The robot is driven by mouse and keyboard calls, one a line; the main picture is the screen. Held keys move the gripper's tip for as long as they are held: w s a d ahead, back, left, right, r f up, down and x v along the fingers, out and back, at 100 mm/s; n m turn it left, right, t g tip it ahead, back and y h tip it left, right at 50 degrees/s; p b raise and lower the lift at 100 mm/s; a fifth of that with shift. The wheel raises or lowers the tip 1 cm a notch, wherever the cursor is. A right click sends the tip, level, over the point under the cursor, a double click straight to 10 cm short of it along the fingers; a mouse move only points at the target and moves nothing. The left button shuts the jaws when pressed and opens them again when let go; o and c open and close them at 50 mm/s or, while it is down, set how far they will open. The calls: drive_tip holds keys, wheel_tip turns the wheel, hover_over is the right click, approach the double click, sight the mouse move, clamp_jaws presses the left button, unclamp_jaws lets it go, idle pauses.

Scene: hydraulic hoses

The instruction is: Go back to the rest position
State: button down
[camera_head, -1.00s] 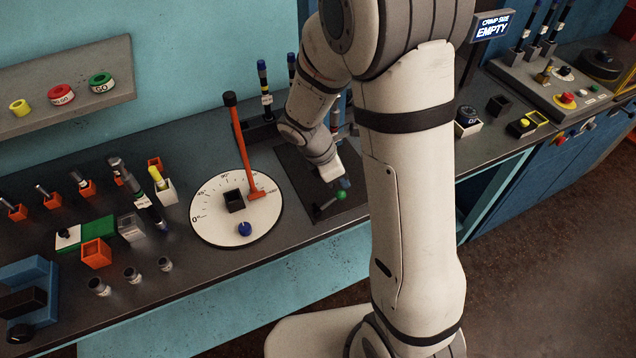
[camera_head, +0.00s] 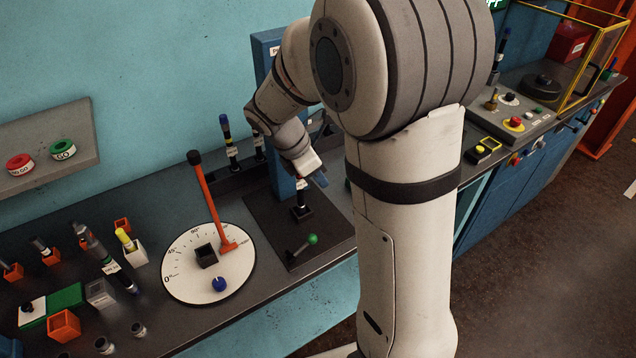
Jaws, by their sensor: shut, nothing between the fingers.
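My white arm stands in the foreground and bends down over the bench. My gripper (camera_head: 320,180) is small in the picture, at the arm's end above the dark base plate (camera_head: 268,232). It looks shut and empty, with its fingertips partly unclear. Just below and left of it, a dark hose fitting with a white label (camera_head: 301,197) stands upright in a black holder on the plate. I see a small gap between gripper and fitting, but the depth is hard to judge.
A green-knobbed lever (camera_head: 312,239) is on the plate's front part. A white angle dial (camera_head: 185,276) with a tall orange lever (camera_head: 208,205) lies to the left. A blue column (camera_head: 266,46) rises behind my wrist. A yellow-framed guard (camera_head: 597,45) stands at right.

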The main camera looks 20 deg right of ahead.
idle(0.3)
drive_tip(key=s+a+r+m+t+y+b, duration=0.1)
drive_tip(key=s+r+m+y, duration=0.1)
drive_tip(key=s+m, duration=0.7)
drive_tip(key=s+a+r+m+t+y+b, duration=0.1)
drive_tip(key=s+r+m+t+y, duration=0.1)
drive_tip(key=s+m, duration=0.7)
drive_tip(key=shift+r+m+t+y, duration=0.3)
drive_tip(key=shift+r+m+y, duration=0.3)
drive_tip(key=shift+r, duration=0.25)
